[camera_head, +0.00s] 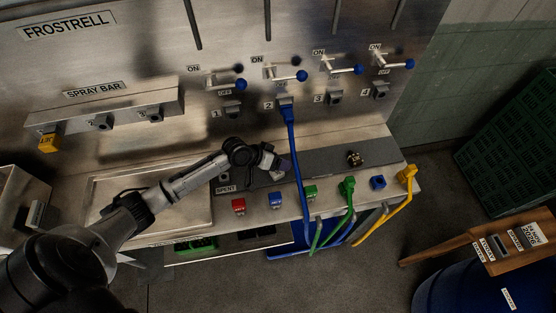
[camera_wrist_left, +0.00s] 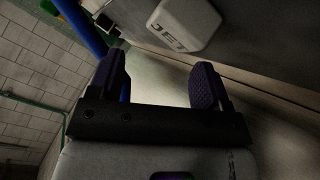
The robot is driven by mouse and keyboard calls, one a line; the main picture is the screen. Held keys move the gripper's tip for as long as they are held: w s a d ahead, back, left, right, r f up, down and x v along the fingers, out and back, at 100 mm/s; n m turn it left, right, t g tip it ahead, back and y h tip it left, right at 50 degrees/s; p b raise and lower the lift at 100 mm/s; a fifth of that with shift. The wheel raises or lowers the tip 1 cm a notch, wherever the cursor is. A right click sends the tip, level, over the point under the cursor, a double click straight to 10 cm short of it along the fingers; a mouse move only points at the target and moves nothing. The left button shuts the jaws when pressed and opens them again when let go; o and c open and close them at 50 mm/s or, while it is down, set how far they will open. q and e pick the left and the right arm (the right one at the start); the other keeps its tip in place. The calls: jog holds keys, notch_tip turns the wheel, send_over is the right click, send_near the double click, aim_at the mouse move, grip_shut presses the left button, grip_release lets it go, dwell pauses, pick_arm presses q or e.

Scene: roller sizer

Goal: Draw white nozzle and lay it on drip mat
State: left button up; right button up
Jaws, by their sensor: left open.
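My left gripper (camera_head: 280,165) is open and empty low over the back of the dark grey mat (camera_head: 325,160), which lies on the steel shelf near a SPENT label. In the left wrist view its two purple-padded fingers (camera_wrist_left: 158,84) are spread apart. A white block marked JET (camera_wrist_left: 187,24), the likely white nozzle, sits beyond the fingertips at the top, against a dark grey surface and outside the jaws. In the head view I cannot pick it out clearly beside the gripper. My right gripper is out of view.
A blue hose (camera_head: 296,155) hangs from outlet 2 close to the right of the gripper. Red (camera_head: 238,206), blue (camera_head: 276,200) and green (camera_head: 310,192) pieces line the shelf front. A dark brass-coloured piece (camera_head: 354,158) lies on the mat. A yellow nozzle (camera_head: 48,143) is on the spray bar.

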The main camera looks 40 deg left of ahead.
pick_arm(q)
jog(key=v, duration=1.3)
jog(key=shift+s+a+r, duration=0.15)
jog(key=shift+s+r, duration=0.1)
dwell(0.5)
